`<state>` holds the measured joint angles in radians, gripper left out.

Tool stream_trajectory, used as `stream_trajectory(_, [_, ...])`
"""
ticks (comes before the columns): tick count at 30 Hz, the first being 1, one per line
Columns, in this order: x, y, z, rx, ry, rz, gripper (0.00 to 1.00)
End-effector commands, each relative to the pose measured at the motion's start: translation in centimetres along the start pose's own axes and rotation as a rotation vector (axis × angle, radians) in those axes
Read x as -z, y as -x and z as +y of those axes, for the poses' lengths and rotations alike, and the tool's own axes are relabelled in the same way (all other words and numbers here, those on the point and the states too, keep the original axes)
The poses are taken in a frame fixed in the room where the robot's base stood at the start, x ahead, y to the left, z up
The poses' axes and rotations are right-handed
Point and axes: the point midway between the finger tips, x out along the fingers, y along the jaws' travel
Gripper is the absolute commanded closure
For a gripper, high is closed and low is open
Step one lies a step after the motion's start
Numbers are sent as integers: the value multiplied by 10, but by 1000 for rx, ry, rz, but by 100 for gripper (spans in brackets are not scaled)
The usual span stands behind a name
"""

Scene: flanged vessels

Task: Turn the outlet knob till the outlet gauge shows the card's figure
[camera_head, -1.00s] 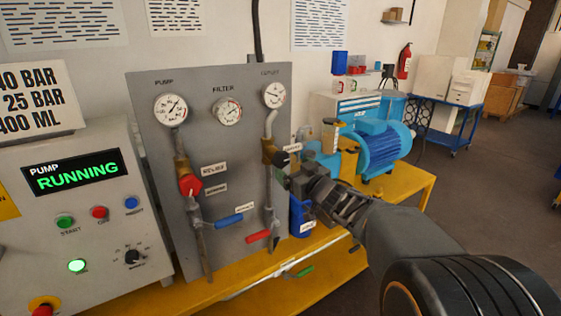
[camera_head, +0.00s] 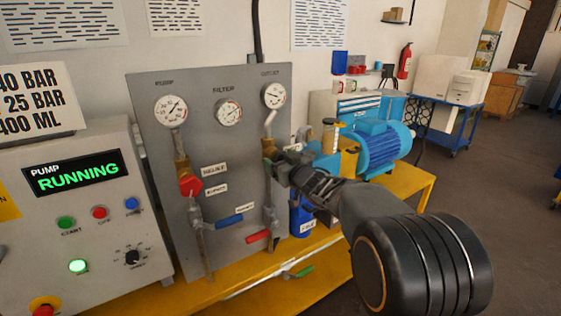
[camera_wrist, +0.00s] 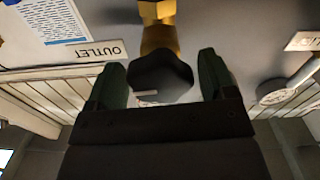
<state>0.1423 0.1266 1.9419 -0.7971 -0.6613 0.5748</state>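The black outlet knob (camera_wrist: 160,76) sits on a brass valve body in the wrist view, beside the OUTLET label (camera_wrist: 62,55). My gripper (camera_wrist: 164,80) has its green fingers on either side of the knob. A thin gap shows at the right finger, so it looks open around the knob. In the head view my gripper (camera_head: 275,162) covers the knob. The outlet gauge (camera_head: 274,95) is on the panel above it; its needle is too small to read exactly. The card (camera_head: 38,102) at left shows 40 BAR, 25 BAR and 400 ML, partly cut off.
The grey panel (camera_head: 150,145) also carries the pump gauge (camera_head: 171,110), filter gauge (camera_head: 228,113), red relief knob (camera_head: 189,185), blue lever (camera_head: 229,221) and red lever (camera_head: 257,237). A blue motor (camera_head: 382,148) stands right of the panel. The control box reads PUMP RUNNING.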

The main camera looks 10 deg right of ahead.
Motion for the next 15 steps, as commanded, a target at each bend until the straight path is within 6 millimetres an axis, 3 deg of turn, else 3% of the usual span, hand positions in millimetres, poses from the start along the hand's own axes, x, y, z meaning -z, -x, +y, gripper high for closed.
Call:
stream_trajectory(2, [0, 0, 0, 0, 0, 0, 31])
stream_trajectory(12, [0, 0, 0, 0, 0, 0, 63])
stream_trajectory(15, [0, 0, 0, 0, -2, 0, 64])
